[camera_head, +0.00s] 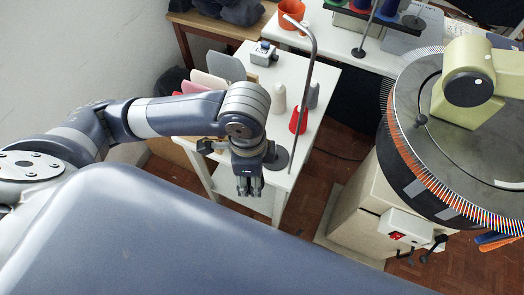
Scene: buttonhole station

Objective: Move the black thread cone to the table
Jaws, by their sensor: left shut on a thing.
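My left gripper (250,188) points down at the front edge of the small white table (262,205), fingers closed on a dark thing. That thing is mostly hidden by the fingers and wrist; its dark colour fits the black thread cone, and no other black cone stands out. A white cone (279,99), a grey cone (313,96) and a red cone (298,121) stand on the white table beyond the gripper. My right gripper is not in view.
A thin metal stand (310,75) with a dark round base rises close right of my gripper. A grey box with a knob (264,54) and an orange cup (291,14) are farther back. A large round machine (440,150) stands at right.

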